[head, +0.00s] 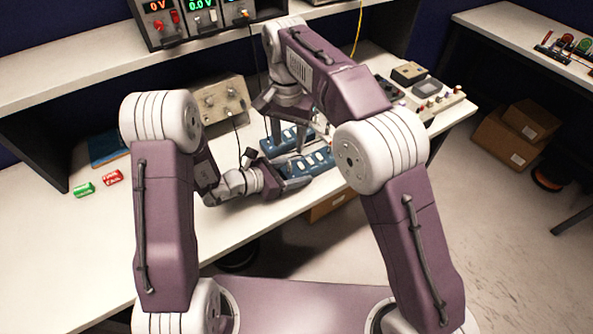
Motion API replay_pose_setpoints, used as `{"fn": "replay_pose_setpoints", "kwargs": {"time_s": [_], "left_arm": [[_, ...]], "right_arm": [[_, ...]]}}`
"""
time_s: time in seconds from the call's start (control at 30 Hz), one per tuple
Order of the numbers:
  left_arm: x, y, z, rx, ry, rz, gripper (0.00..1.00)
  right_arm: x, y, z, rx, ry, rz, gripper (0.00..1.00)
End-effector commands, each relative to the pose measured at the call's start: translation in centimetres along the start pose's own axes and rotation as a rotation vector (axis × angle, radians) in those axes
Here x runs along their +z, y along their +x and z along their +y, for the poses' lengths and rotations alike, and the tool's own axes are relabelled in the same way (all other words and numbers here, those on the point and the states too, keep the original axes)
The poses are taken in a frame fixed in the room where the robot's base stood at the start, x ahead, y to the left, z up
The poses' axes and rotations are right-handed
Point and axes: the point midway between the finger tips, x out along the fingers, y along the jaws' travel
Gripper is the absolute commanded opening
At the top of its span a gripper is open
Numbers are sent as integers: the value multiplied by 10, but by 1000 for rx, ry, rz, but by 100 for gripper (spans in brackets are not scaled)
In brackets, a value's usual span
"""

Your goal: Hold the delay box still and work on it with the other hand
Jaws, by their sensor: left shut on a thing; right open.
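Two blue boxes with light knobs or buttons lie near the front edge of the bench: one a little farther back (272,148), one nearer (318,160). I cannot tell by label which is the delay box, or whether they are separate. My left gripper (301,178) reaches in low from the left and is shut on the nearer blue box at its front left. My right gripper (288,137) points down from above, its fingers open over the farther blue box. My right arm hides part of both boxes; fingertip contact is unclear.
A beige box with knobs (222,103) stands behind, with a dark cable. Power supplies (195,15) sit on the shelf. Grey devices (428,90) stand at the right.

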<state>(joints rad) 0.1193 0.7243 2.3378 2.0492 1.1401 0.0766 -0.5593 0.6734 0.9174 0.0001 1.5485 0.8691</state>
Motion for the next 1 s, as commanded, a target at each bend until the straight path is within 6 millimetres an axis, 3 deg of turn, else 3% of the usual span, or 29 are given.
{"fn": "replay_pose_setpoints", "kwargs": {"time_s": [0.2, 0.43, 0.47, 0.53, 0.87, 1.0], "left_arm": [[0, 0, 0, 1, 0, -1, 0], [0, 0, 0, 1, 1, -1, 0], [0, 0, 0, 1, 1, -1, 59], [0, 0, 0, 1, 0, -1, 78], [0, -1, 0, 1, 0, -1, 82], [0, -20, 2, 7, -1, -1, 82]], "right_arm": [[0, -28, 0, -1, 0, 1, 43], [0, -32, 0, 1, 0, -1, 43], [0, -32, 0, 1, 0, -1, 43], [0, -32, 0, 1, 0, -1, 43], [0, -32, 0, 1, 0, -1, 43], [0, -32, 0, 1, 0, -1, 43]]}}
